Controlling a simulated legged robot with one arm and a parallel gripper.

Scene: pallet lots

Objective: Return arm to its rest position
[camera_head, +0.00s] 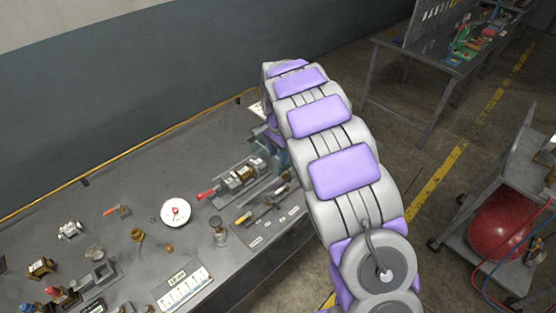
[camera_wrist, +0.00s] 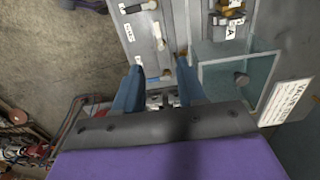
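My arm, grey with purple pads, reaches forward from the lower right of the head view and bends down over the right end of a grey workbench (camera_head: 120,205). My gripper is mostly hidden behind the arm there. In the wrist view my gripper (camera_wrist: 158,85) shows two blue fingers set apart with a clear gap between them. Nothing is held between them. Below the fingers lies a light panel with labels (camera_wrist: 145,40), beside a blue-green tray or box (camera_wrist: 235,78).
A second bench (camera_head: 420,62) stands at the back right. A cart with a red tank (camera_head: 498,226) stands at right. Floor between them is free.

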